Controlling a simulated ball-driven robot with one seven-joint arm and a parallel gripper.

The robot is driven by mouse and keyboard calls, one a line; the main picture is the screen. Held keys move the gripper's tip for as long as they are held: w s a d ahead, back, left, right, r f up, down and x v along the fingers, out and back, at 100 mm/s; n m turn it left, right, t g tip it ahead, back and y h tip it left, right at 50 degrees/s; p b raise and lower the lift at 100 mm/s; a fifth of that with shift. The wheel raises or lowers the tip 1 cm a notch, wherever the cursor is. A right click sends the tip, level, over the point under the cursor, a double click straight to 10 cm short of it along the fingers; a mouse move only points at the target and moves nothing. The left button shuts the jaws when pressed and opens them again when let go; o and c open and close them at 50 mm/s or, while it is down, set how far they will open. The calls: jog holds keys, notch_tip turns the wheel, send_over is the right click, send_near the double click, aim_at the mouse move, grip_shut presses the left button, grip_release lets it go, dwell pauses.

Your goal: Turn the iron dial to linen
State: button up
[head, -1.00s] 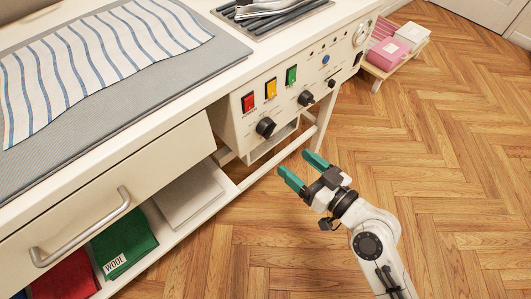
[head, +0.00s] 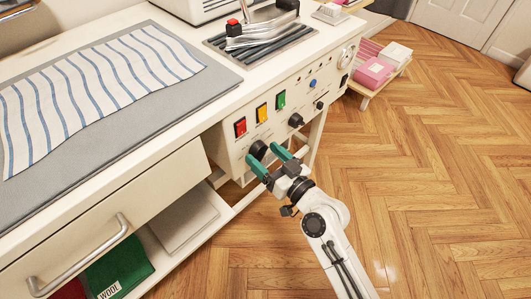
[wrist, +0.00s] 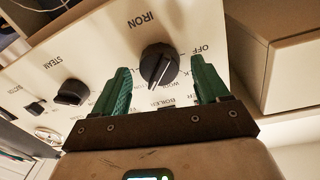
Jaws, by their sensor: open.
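The iron dial (wrist: 158,66) is a round black knob on the cream panel, below the upside-down word IRON in the wrist view. OFF and part of WOOL can be read around it; the linen mark cannot be made out. In the head view the iron dial (head: 258,149) sits below the red and yellow switches, at the left fingertip. My gripper (head: 265,156) is open, its green fingers close to the panel. In the wrist view my gripper (wrist: 160,66) has a finger on each side of the dial, with gaps; whether the tips reach past its face is unclear.
The steam dial (wrist: 72,92) lies beside the iron dial, and shows in the head view (head: 296,120). Red (head: 240,127), yellow (head: 262,113) and green (head: 281,99) switches sit above. The iron (head: 262,32) rests on the ribbed stand. Striped cloth (head: 95,85) covers the grey pad.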

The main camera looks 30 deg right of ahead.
jog(key=shift+w, duration=0.25)
jog(key=c, duration=1.1)
jog(key=shift+o, duration=0.2)
jog(key=shift+m, duration=0.3)
jog(key=m+p, duration=0.1)
jog(key=m, duration=0.2)
jog(key=shift+r, duration=0.1)
jog(key=shift+m+g+p, duration=0.3)
jog(key=shift+m+p, duration=0.7)
jog(key=shift+m, duration=1.3)
